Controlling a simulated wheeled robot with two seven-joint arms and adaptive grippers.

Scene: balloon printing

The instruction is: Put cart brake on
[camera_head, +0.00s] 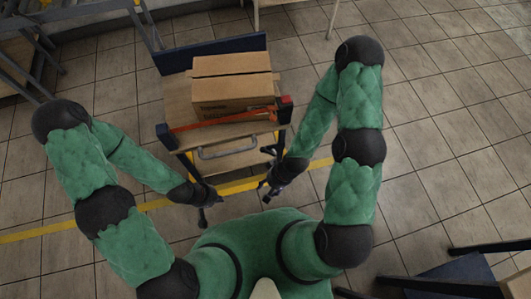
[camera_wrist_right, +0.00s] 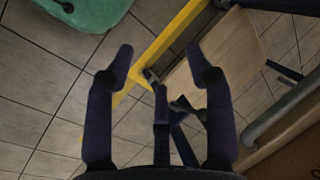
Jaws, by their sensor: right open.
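The cart (camera_head: 176,103) stands in front of me with wooden shelves, dark blue ends and a grey metal handle (camera_head: 228,150) on its near side. An orange bar (camera_head: 222,120) runs across the near top edge, with a red block (camera_head: 286,100) at its right end. I cannot tell which part is the brake. My right gripper (camera_head: 269,190) is low by the cart's near right corner. In the right wrist view it is open (camera_wrist_right: 160,58) and empty, with the cart's lower wooden shelf (camera_wrist_right: 232,62) beyond it. My left gripper (camera_head: 208,208) is near the cart's front left; its jaws are unclear.
A cardboard box (camera_head: 232,82) sits on the cart top. A yellow floor line (camera_head: 150,204) passes under the grippers and also shows in the right wrist view (camera_wrist_right: 165,40). Dark blue furniture (camera_head: 455,278) stands at the lower right.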

